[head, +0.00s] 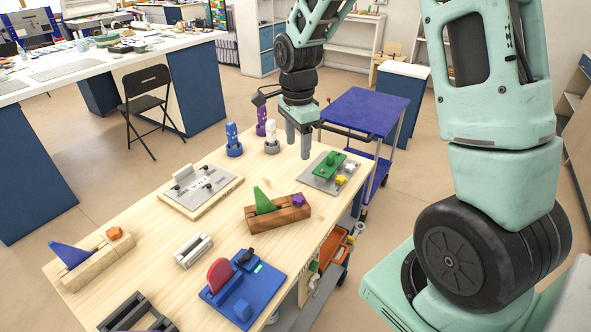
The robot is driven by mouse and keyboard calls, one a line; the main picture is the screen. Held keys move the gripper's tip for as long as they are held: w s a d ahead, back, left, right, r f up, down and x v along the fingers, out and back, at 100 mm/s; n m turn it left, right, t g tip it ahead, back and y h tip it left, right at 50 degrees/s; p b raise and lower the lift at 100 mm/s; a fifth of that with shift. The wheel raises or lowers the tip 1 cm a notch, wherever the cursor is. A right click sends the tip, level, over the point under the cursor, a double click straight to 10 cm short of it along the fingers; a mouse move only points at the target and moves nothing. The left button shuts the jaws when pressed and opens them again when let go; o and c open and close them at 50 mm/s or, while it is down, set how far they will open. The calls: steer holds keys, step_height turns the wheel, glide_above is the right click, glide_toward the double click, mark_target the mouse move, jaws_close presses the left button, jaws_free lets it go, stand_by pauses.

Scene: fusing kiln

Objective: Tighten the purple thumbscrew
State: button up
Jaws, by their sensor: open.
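The purple thumbscrew (298,200) sits at the right end of a brown wooden block (283,219) on the workbench. A green wedge (263,201) stands upright in the same block, left of the thumbscrew. My gripper (298,149) points down over the far part of the bench, beyond the thumbscrew and apart from it. Its two fingers are spread with nothing between them. How far the thumbscrew is turned in is too small to tell.
A green part on a grey plate (316,184) lies right of my gripper. Blue, purple and white figures (234,140) stand to its left. A light wooden block with an orange knob (114,233), a grey clamp plate (180,205) and a blue fixture (225,312) share the bench. A blue cart (365,107) stands behind.

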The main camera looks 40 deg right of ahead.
mark_target(297, 198)
step_height(297, 198, down, 17)
steer(key=p, duration=0.2)
steer(key=shift+p, duration=0.3)
steer(key=c, duration=1.1)
steer(key=shift+o, duration=0.2)
steer(key=shift+m+b, duration=0.3)
steer(key=shift+m, duration=0.8)
steer(key=m, duration=0.3)
